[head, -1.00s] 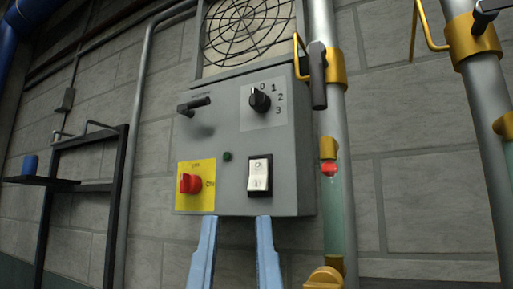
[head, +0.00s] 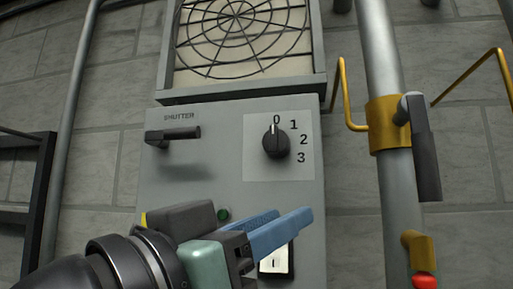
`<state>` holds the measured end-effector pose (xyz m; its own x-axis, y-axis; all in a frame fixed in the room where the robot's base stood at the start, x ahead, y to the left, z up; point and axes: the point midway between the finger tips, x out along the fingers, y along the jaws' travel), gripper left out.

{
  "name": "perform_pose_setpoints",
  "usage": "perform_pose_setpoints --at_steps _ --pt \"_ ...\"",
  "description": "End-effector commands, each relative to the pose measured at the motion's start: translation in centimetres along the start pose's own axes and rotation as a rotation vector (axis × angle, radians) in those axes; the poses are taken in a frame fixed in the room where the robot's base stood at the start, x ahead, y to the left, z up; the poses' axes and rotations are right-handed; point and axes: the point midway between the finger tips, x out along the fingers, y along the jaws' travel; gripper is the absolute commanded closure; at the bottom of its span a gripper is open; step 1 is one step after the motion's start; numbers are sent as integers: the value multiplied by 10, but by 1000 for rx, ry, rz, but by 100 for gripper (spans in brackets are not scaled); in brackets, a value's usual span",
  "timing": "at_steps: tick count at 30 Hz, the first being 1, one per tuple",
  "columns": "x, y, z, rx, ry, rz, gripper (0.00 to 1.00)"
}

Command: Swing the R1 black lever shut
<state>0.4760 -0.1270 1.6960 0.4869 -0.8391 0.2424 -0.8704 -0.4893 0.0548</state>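A black lever (head: 426,155) hangs down from a yellow collar (head: 383,126) on the grey pipe right of the control box. No R1 label is readable on it. My gripper (head: 295,223) has blue fingers and is in front of the lower part of the control box, left of and below the lever and apart from it. It points to the right. Its fingers overlap in this view, so the gap between them is hidden, and I see nothing held.
The grey control box (head: 222,150) carries a black shutter handle (head: 172,136), a black dial (head: 276,142) at 0, a green button and a partly hidden white switch. A fan grille (head: 238,38) is above. Bent yellow rods (head: 342,95) flank the collar. A red part (head: 424,281) shows below.

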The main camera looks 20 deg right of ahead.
Motion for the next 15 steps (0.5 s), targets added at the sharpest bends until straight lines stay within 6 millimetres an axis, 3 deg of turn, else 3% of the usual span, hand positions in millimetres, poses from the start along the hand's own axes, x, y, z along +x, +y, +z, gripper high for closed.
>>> perform_pose_setpoints --at_steps 1,6,10,15 --pt "3 15 -26 -9 -45 84 64" --pt "-9 60 -53 -17 -180 332 64" --pt "-20 79 -62 -8 -237 440 64" --pt "-20 88 -63 -5 -257 481 64"
